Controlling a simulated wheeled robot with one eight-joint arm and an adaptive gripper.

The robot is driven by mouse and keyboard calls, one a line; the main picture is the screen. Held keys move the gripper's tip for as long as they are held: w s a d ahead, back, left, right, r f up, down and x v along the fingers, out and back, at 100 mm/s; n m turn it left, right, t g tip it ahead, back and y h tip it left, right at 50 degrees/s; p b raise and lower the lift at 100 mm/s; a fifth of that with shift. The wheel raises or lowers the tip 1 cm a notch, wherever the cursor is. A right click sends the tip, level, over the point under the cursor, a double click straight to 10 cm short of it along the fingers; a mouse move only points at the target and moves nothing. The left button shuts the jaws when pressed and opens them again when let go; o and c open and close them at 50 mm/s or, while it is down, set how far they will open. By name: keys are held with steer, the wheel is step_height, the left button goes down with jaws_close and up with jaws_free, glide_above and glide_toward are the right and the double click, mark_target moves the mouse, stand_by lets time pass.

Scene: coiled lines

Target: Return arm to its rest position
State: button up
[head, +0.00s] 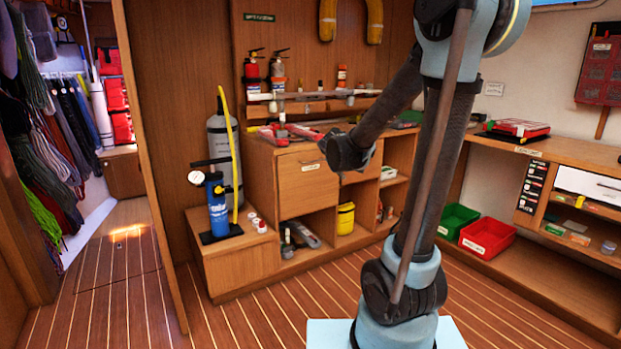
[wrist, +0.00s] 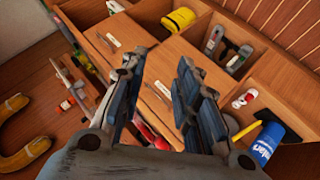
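My arm (head: 433,170) rises from its pale blue base. It bends at the top of the head view, and its dark forearm reaches down and left. The wrist end of the arm (head: 345,150) hangs in front of the wooden cabinet. The gripper fingers cannot be made out there. In the wrist view my gripper (wrist: 158,62) shows two dark fingers spread apart with a clear gap. Nothing is held between them; cabinet wood and a red item on the bench show behind the gap.
A wooden cabinet (head: 307,183) with red tools (head: 285,132) on top stands behind the wrist. A blue canister (head: 217,205) and grey cylinder (head: 218,150) stand left. Green (head: 457,219) and red (head: 487,237) bins lie right. The front floor is clear.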

steer(key=s+d+f+m+g, duration=0.2)
steer(key=s+d, duration=0.2)
steer(key=s, duration=0.5)
steer(key=s+d+f+m+g, duration=0.2)
steer(key=s+d, duration=0.2)
steer(key=s, duration=0.5)
steer(key=s+a+f+m+g+y, duration=0.1)
steer(key=s+f+g, duration=0.1)
steer(key=s, duration=0.7)
steer(key=s+f+m+g+y, duration=0.1)
steer(key=s+f, duration=0.4)
steer(key=s, duration=0.5)
steer(key=shift+a+f+m+g+y, duration=0.3)
steer(key=shift+a+g+y, duration=0.1)
steer(key=shift+g+y, duration=0.2)
steer(key=shift+w+f, duration=0.2)
steer(key=shift+w, duration=0.15)
